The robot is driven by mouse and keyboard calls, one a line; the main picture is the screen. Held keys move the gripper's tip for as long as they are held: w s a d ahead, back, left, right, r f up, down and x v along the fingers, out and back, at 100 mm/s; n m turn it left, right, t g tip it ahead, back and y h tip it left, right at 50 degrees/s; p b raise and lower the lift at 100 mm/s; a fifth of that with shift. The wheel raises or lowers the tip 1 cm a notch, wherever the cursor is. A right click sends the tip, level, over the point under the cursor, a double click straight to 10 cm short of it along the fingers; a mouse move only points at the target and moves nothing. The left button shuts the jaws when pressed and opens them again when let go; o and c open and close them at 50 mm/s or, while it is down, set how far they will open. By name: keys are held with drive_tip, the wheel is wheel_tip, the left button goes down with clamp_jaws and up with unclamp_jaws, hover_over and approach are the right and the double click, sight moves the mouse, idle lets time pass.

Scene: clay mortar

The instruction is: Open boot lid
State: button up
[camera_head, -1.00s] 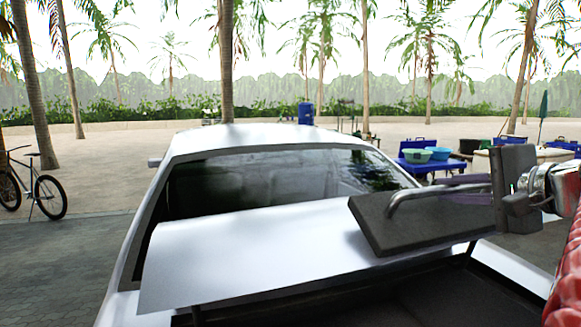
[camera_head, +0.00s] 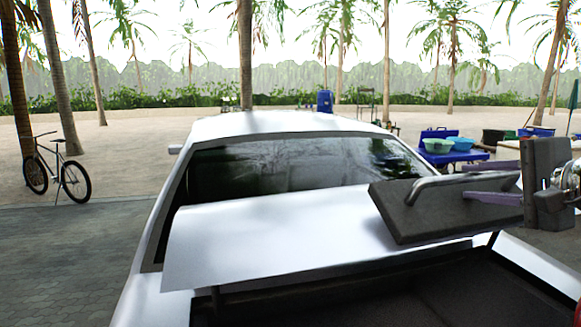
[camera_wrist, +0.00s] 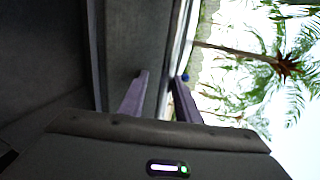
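The white boot lid (camera_head: 260,240) of a silver-white car stands raised behind the rear window in the head view. Dark boot space (camera_head: 400,295) shows below it, with a thin strut at each side. My gripper (camera_head: 475,180) is at the lid's right side; a dark slab with a bent bar covers the lid's right part. In the wrist view, the two purple fingers (camera_wrist: 160,80) are apart, with a gap between them. A pale edge runs near the fingertips there; I cannot tell if they touch it or whether it is the lid.
The car roof (camera_head: 285,123) and rear window (camera_head: 290,170) lie beyond the lid. A bicycle (camera_head: 57,172) stands at the left. A blue table (camera_head: 455,156) with basins is at the right back. Paving left of the car is clear.

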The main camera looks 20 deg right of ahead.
drive_tip(key=v, duration=1.3)
drive_tip(key=shift+s, duration=0.3)
drive_tip(key=shift+a, duration=0.1)
